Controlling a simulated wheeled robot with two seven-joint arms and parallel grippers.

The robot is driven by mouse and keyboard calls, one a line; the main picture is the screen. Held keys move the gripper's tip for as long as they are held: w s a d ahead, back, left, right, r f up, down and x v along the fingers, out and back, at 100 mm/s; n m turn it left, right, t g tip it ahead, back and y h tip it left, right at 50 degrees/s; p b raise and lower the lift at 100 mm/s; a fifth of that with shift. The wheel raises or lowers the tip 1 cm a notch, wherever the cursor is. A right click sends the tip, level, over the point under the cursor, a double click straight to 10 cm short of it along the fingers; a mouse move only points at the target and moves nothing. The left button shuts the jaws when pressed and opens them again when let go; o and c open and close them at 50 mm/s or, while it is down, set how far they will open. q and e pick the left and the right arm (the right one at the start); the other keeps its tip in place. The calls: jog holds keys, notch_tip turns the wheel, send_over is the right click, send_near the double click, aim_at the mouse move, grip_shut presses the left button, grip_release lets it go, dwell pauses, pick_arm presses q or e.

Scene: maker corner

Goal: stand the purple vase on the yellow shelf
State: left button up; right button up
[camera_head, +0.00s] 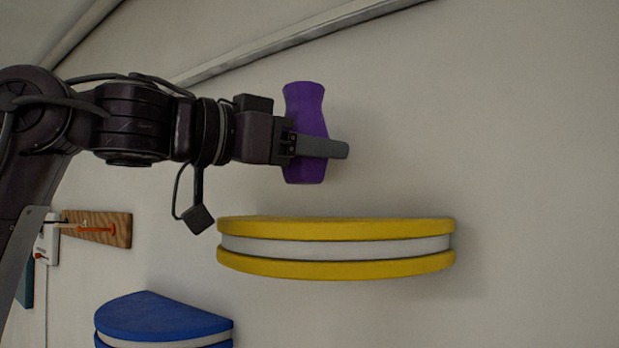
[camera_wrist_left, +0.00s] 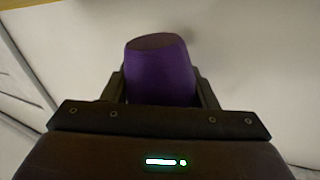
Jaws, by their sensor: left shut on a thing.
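The purple vase (camera_head: 306,104) is upright in my left gripper (camera_head: 322,147) in the head view. My left gripper is shut around its middle and holds it above the yellow shelf (camera_head: 335,228), with a gap between the vase's base and the shelf top. The shelf has yellow layers above and below a white band and is fixed to the wall. In the left wrist view the vase (camera_wrist_left: 160,75) stands between the two fingers (camera_wrist_left: 163,90). My right gripper is not in view.
A blue shelf (camera_head: 165,316) is lower left, below the yellow one. A wooden board with an orange item (camera_head: 97,228) hangs on the wall at the left. The yellow shelf's visible top is bare. A slanted rail (camera_head: 290,40) runs along the wall above.

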aim_at(311, 181)
pick_arm(q)
notch_tip(311, 181, down, 4)
jog(key=shift+s+d+r+p, duration=0.15)
jog(key=shift+r+p, duration=0.1)
jog(key=shift+p, duration=0.15)
jog(key=shift+f, duration=0.15)
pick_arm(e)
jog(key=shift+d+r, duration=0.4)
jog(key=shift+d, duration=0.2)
pick_arm(q)
jog(key=shift+f, duration=0.1)
jog(key=shift+f+b, duration=0.15)
jog(key=shift+b, duration=0.15)
jog(key=o, duration=1)
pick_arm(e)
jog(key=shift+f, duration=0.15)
